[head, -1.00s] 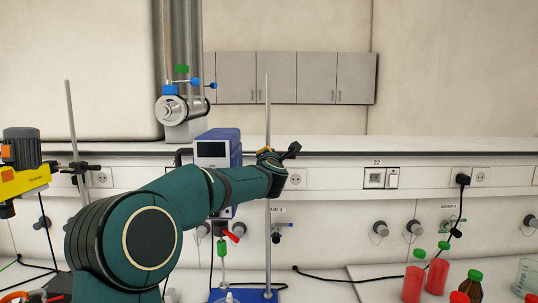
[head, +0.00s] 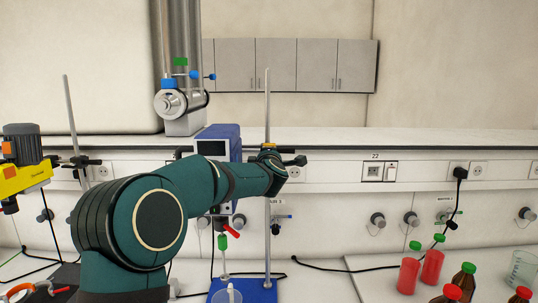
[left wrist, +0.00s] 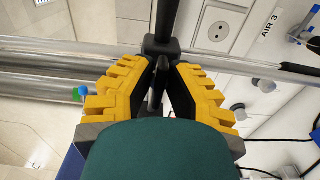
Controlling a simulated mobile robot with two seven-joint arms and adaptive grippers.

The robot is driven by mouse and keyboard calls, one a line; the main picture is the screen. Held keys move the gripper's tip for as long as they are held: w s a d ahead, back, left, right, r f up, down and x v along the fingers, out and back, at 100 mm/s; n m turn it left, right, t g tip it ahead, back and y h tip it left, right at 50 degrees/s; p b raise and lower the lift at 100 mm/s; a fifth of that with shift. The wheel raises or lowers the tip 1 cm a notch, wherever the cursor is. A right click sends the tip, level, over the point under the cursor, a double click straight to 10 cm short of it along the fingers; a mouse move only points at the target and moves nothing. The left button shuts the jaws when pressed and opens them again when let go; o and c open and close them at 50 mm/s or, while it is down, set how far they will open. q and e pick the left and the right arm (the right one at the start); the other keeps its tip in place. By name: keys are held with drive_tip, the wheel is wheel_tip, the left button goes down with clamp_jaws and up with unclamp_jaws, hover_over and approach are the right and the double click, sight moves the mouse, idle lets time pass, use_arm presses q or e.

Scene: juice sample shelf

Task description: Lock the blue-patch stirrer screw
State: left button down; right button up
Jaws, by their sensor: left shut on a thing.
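The stirrer is a blue box with a dark screen (head: 231,150) beside a metal stand rod (head: 267,105) on a blue base (head: 262,293). I cannot make out a blue patch on a screw. My left gripper (head: 270,149) is at the rod, level with the stirrer. In the left wrist view its yellow fingers (left wrist: 160,65) close in around a narrow black screw part (left wrist: 160,78), joined to a black clamp (left wrist: 160,46) on the rod. A black clamp part (head: 296,160) sticks out right of the rod. The stirrer's far side is partly hidden by my arm.
A yellow stirrer (head: 22,175) on another stand is at the left. Red bottles with green caps (head: 433,264), brown bottles (head: 462,282) and a glass beaker (head: 522,268) stand at the lower right. Wall taps and sockets line the back.

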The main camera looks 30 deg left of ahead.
use_arm(q)
drive_tip(key=shift+r, duration=0.15)
drive_tip(key=c, duration=1)
unclamp_jaws()
drive_tip(key=v, duration=1.2)
